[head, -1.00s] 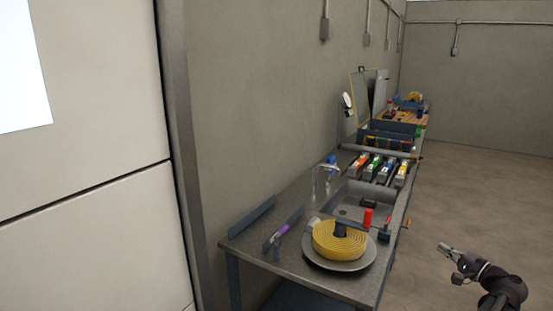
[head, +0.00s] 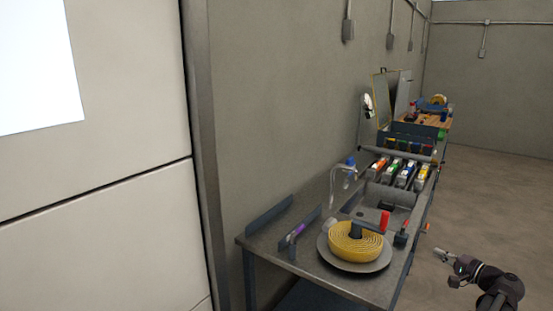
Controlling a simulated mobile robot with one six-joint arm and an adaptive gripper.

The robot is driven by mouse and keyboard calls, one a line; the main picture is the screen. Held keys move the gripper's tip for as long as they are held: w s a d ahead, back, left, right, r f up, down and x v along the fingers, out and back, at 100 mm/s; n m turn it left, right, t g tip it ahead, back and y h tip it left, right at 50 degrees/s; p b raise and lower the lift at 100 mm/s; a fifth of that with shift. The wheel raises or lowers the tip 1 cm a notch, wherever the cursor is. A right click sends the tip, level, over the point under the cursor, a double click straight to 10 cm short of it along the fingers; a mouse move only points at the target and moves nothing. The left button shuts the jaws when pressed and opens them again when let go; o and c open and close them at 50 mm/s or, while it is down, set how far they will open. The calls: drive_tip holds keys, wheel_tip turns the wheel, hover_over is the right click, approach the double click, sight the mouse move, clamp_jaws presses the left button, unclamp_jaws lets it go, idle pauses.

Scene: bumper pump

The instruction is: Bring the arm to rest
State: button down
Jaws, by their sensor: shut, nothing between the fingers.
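My gripper (head: 440,254) is in the lower right of the head view. It is shut and empty, held out over open floor to the right of the workbench (head: 262,237). My arm runs from it down to the bottom right edge, bent, and the gripper points left toward the bench. There is a clear gap between the gripper and the bench's front edge.
A yellow coiled ring (head: 345,249) lies on a grey plate (head: 371,267) at the bench's near end. A clear bottle with a blue cap (head: 350,161), a red-handled item (head: 384,219) and several coloured boxes stand farther along. Bare floor (head: 490,190) lies right.

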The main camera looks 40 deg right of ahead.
drive_tip(key=w+a+f+n+g+y+p, duration=0.1)
drive_tip(key=w+a+f+n+g+y, duration=0.15)
drive_tip(key=w+a, duration=0.65)
drive_tip(key=w+a+f+n+g+y+p, duration=0.1)
drive_tip(key=w+a+f+n+g+y, duration=0.15)
drive_tip(key=w+a, duration=0.7)
drive_tip(key=w+a+f+n+g+y+p, duration=0.1)
drive_tip(key=w+a+f+n+g+y, duration=0.2)
drive_tip(key=w+a, duration=0.6)
drive_tip(key=w+a+n+g+h+p, duration=0.1)
drive_tip(key=a+n+g+h+p, duration=0.1)
drive_tip(key=a, duration=1.6)
drive_tip(key=w+a+f+n+g+h+p, duration=0.1)
drive_tip(key=a+n+g+h, duration=0.3)
drive_tip(key=a+n, duration=0.5)
drive_tip(key=a+g+p, duration=0.1)
drive_tip(key=a+g, duration=0.1)
drive_tip(key=a, duration=0.8)
drive_tip(key=shift+w+g, duration=0.25)
drive_tip(key=shift+g, duration=0.15)
drive_tip(key=shift+f, duration=0.1)
